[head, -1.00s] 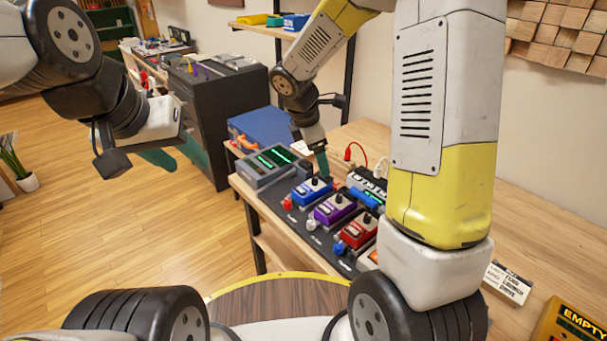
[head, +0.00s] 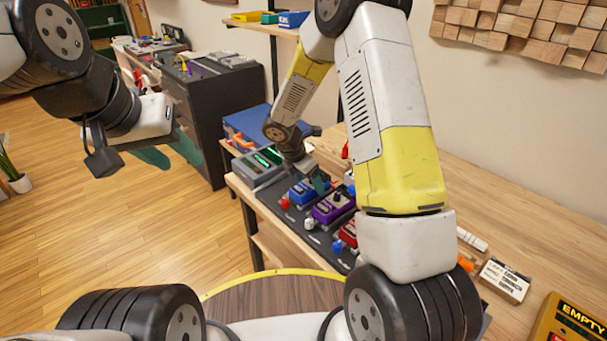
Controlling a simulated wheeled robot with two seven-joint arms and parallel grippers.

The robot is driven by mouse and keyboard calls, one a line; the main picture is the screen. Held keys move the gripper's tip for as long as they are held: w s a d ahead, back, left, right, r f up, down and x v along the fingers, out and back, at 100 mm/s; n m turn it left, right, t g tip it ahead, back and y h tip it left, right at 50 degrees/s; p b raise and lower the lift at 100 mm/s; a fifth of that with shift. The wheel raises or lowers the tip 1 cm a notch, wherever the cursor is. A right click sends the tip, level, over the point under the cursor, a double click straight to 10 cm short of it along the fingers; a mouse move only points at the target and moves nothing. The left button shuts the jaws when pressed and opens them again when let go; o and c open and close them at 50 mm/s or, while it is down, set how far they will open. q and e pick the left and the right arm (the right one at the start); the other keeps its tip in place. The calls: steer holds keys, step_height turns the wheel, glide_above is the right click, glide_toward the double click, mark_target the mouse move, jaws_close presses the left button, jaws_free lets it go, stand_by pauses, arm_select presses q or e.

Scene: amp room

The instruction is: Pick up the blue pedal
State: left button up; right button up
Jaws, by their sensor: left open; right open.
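The blue pedal (head: 301,194) sits on the dark pedal board (head: 270,197) on the wooden table, beside the purple pedal (head: 328,211). My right gripper (head: 316,183) is open and low over the blue pedal's far right side. One teal finger shows at the pedal's edge. The other finger is hidden, and I cannot tell whether the fingers touch the pedal. My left gripper (head: 168,154) is open and empty, held over the floor at left.
The red pedal (head: 347,234) stands nearer on the board, partly hidden by my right arm. A grey unit with green displays (head: 254,170) stands behind the blue pedal. A blue case (head: 245,125) lies beyond.

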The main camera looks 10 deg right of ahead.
steer(key=shift+w+d+f, duration=0.15)
steer(key=shift+f, duration=0.3)
jaws_close()
